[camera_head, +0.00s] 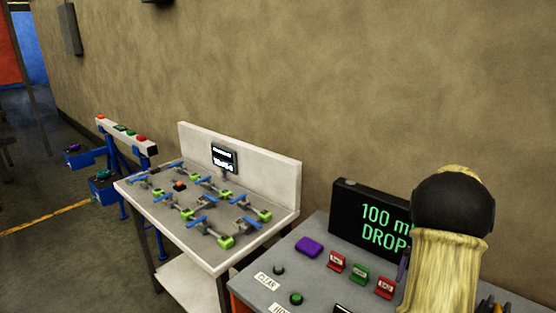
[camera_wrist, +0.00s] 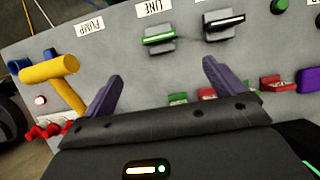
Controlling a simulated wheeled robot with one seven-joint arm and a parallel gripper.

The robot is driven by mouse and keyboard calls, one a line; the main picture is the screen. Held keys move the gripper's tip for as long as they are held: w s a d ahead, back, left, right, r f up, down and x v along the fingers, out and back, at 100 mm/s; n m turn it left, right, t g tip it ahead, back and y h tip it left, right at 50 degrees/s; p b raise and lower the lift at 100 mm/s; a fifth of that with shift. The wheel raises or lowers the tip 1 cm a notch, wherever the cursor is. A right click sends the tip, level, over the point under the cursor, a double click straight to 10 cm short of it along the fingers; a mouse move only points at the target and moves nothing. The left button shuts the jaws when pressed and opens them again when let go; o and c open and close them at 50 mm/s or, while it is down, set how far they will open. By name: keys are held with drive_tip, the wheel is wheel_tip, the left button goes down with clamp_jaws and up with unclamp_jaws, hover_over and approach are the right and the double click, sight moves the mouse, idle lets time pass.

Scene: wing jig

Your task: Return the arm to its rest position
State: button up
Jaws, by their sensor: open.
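My gripper (camera_wrist: 160,90) shows in the wrist view with its two dark purple fingers spread wide apart and nothing between them. It faces a grey control panel (camera_wrist: 115,65) with labels such as PUMP and LINE. In the head view my arm stands at the right, in front of the panel desk (camera_head: 320,276) and partly over the display (camera_head: 355,216). The gripper's fingers are mostly hidden there behind the arm. I cannot tell the exact gap between fingers and panel.
A yellow handle (camera_wrist: 50,70) stands out from the panel near the left finger. Red and green rocker switches (camera_head: 360,273) and a purple block (camera_head: 309,247) are on the desk. A jig table (camera_head: 150,212) with several green-and-blue clamps stands left of it. The wall is close behind.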

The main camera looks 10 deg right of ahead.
drive_tip(key=s+a+f+n+t+h, duration=0.1)
drive_tip(key=s+a+n, duration=0.1)
drive_tip(key=a, duration=0.7)
drive_tip(key=s+a+f+n+t+h, duration=0.1)
drive_tip(key=a+n, duration=0.3)
drive_tip(key=a, duration=0.5)
drive_tip(key=s+a+f+n+t+h, duration=0.1)
drive_tip(key=s+a+n+t, duration=0.2)
drive_tip(key=a, duration=0.6)
drive_tip(key=shift+a+n, duration=0.25)
drive_tip(key=shift+n, duration=0.25)
